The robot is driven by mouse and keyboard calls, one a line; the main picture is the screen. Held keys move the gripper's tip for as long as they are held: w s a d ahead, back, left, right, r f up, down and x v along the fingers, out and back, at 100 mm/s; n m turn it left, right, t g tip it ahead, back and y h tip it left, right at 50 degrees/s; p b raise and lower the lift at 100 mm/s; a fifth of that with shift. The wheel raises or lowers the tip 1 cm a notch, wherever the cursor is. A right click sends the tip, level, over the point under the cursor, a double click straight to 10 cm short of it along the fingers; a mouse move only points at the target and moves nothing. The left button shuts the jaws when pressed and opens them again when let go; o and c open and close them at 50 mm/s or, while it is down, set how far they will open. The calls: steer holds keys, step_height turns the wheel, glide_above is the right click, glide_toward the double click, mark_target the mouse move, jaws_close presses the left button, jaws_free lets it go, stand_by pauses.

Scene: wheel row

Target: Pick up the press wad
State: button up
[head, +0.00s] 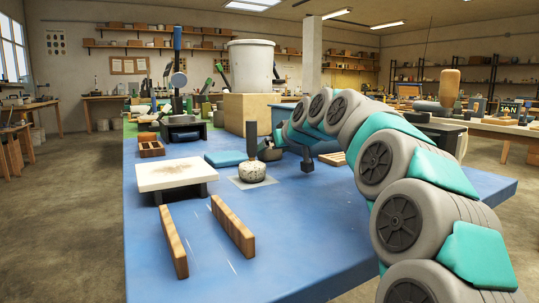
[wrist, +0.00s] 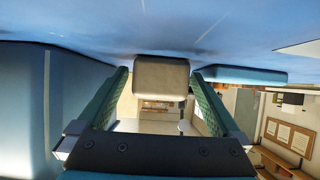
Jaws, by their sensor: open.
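The press wad (head: 252,172) looks to be the squat, speckled cream lump on a pale square sheet on the blue table. In the wrist view a rounded beige-grey block (wrist: 162,80), apparently the wad, shows between the fingertips. My gripper (wrist: 160,71) is open, with one green-padded finger on each side of that block; I cannot tell whether they touch it. In the head view my gripper (head: 268,152) is small and partly hidden at the wad's right. A dark upright bar rises at the wad; I cannot tell what it belongs to.
A white slab (head: 176,174) on dark supports stands left of the wad. A blue pad (head: 225,158) lies behind it. Two wooden strips (head: 232,226) stand in front. A wooden block (head: 262,104) carries a white bucket (head: 251,66) behind.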

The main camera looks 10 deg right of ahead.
steer(key=shift+w+a+f, duration=0.15)
steer(key=shift+w+f, duration=0.05)
steer(key=shift+w, duration=0.2)
steer(key=shift+c, duration=0.2)
steer(key=c, duration=1.5)
jaws_close()
steer(key=shift+r, duration=0.15)
